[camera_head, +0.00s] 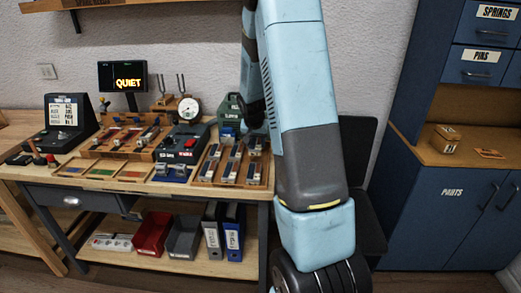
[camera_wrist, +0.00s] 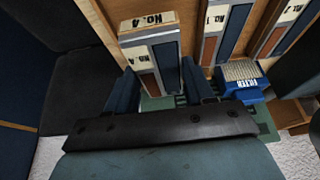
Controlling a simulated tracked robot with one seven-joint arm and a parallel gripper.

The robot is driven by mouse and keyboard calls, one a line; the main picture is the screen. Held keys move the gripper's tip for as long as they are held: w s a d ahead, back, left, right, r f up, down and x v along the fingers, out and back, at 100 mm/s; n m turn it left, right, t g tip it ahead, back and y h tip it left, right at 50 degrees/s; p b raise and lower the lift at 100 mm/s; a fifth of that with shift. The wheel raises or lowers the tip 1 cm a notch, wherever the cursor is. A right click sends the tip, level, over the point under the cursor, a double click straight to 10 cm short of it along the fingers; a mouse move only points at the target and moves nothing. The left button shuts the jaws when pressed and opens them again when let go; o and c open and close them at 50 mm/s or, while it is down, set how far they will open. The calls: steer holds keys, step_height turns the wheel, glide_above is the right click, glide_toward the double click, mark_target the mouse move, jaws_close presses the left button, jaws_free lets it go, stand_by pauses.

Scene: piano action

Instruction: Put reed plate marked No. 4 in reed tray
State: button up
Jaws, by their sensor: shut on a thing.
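In the wrist view my gripper (camera_wrist: 158,70) is shut on a reed plate (camera_wrist: 167,56) with a cream No. 4 label and reddish-brown and blue strips. One dark blue finger is on each side of it. A second No. 4 label (camera_wrist: 148,21) shows just beyond. The plate is by the wooden reed tray (camera_wrist: 98,22); I cannot tell whether it is seated. In the head view the reed tray (camera_head: 262,185) lies on the bench's right end with several plates, and my arm hides the gripper.
Plates labelled No. 1 (camera_wrist: 214,20) and No. 2 (camera_wrist: 290,14) stand to the right in the wrist view. A blue block marked FILTER (camera_wrist: 241,80) is close to the right finger. The bench (camera_head: 85,165) also holds a black-and-red device (camera_head: 183,142) and a round gauge (camera_head: 189,108).

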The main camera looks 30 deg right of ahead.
steer(key=shift+d+f, duration=0.3)
step_height(320, 180, down, 4)
steer(key=shift+w+d+r, duration=0.15)
steer(key=o, duration=0.8)
